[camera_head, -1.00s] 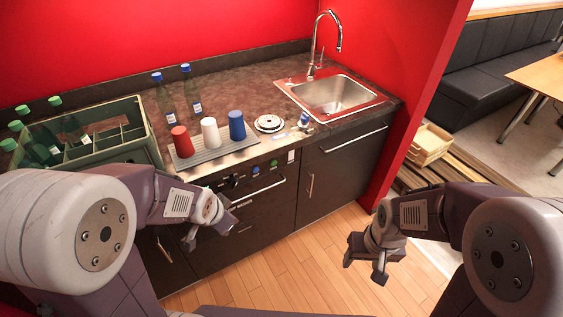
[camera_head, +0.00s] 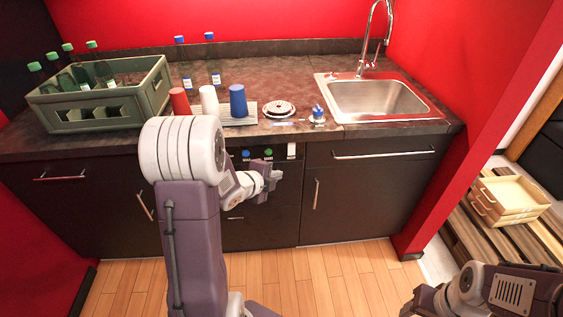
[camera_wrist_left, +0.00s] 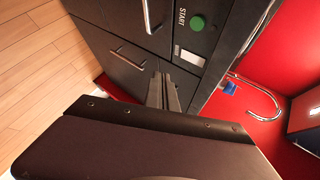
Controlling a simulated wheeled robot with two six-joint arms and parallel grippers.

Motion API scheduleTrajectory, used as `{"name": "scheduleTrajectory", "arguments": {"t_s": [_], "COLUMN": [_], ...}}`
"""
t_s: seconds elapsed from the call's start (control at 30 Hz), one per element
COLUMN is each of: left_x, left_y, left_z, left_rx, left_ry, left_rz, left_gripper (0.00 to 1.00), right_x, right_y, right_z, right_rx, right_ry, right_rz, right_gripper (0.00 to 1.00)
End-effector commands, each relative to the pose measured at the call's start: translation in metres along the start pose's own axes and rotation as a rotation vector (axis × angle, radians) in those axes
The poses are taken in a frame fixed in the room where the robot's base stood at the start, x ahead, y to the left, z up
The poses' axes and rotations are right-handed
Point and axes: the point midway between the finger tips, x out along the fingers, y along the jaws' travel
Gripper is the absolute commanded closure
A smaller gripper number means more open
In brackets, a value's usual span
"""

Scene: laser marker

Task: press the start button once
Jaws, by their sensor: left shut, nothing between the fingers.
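The green start button (camera_head: 268,153) is on the dark front panel below the counter, to the right of a blue button (camera_head: 246,154). In the left wrist view the round green button (camera_wrist_left: 197,23) sits beside the word START, at the top. My left gripper (camera_head: 272,178) is just below the green button in the head view. Its shut fingers (camera_wrist_left: 162,92) hold nothing and are apart from the button in the wrist view. My right gripper (camera_head: 424,302) is low at the bottom right, partly cut off, and its fingers are not clear.
A white plate-like piece (camera_head: 291,151) is right of the green button. The counter carries a green crate (camera_head: 95,116) of bottles, several cups, a dish stack (camera_head: 279,108) and a sink (camera_head: 380,100). A bar handle (camera_head: 385,155) sticks out on the right cabinet.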

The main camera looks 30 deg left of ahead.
Motion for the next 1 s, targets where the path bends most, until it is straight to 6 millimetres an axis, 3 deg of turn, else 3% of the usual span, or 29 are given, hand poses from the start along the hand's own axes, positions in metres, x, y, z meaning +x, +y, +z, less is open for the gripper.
{"name": "scheduleTrajectory", "arguments": {"t_s": [0.13,0.53,1.0], "left_x": [0.003,0.003,0.043], "left_y": [0.013,0.011,-0.021], "left_z": [0.014,0.018,0.051], "left_rx": [-0.022,-0.027,-0.026], "left_ry": [-0.025,-0.031,-0.031], "left_rz": [0.005,0.005,0.006], "left_gripper": [1.00,1.00,1.00], "right_x": [0.010,0.008,-0.023], "right_y": [0.000,0.000,-0.001], "right_z": [0.001,0.001,-0.002], "right_rx": [0.000,0.000,0.000], "right_ry": [0.000,0.000,0.000], "right_rz": [0.000,0.000,0.000], "right_gripper": [0.42,0.42,0.42]}}
